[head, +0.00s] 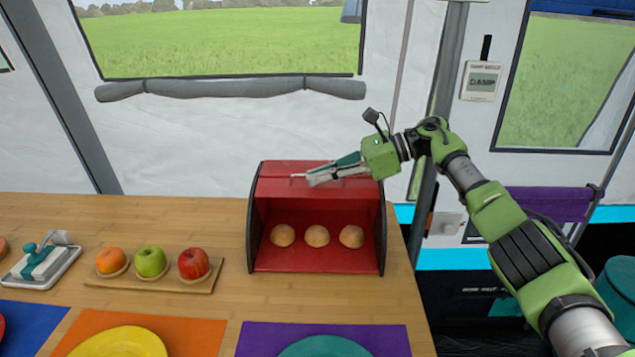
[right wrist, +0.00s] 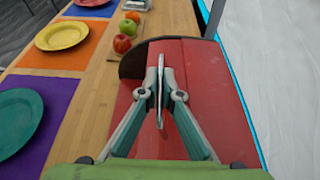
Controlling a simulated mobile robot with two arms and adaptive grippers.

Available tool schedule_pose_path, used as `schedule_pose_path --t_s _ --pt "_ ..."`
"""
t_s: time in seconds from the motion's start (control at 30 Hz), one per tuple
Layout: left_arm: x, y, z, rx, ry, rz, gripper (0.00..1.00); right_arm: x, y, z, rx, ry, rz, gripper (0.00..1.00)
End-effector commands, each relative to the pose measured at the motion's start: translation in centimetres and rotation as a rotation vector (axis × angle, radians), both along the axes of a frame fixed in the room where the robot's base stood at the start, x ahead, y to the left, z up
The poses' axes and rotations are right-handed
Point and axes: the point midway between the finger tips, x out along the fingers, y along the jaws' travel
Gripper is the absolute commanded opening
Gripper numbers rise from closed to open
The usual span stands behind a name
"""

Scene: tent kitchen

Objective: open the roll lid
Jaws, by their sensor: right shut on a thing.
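The red bread box (head: 318,259) stands at the right part of the wooden table, with dark curved side panels. Its red roll lid (head: 290,186) is rolled up at the top, so the front is open and three round buns (head: 317,236) show inside. My right gripper (head: 311,179) is at the upper front of the box. In the right wrist view its fingers (right wrist: 159,84) are shut on the thin metal handle (right wrist: 159,106) of the lid, above the red surface. My left gripper is in neither view.
A wooden board (head: 203,284) with an orange, a green apple and a red apple lies left of the box. A butter dish (head: 43,264) is further left. Plates on coloured mats, such as the purple mat (head: 250,338), line the front. A tent wall is behind.

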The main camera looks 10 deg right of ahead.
Motion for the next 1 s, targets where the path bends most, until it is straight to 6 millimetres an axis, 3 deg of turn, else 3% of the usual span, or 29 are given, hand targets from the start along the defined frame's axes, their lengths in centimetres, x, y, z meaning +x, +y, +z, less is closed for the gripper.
schedule_pose_path --t_s 0.57,0.63,1.0 --pt "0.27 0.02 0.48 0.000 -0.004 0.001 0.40 0.32 -0.16 -0.14 -0.004 0.000 -0.001 0.00" --pt "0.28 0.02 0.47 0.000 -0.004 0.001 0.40 0.31 -0.16 -0.15 -0.004 0.001 -0.001 0.21" --pt "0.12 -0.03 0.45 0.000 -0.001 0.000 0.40 0.29 -0.30 0.03 -0.002 0.000 -0.001 0.22"
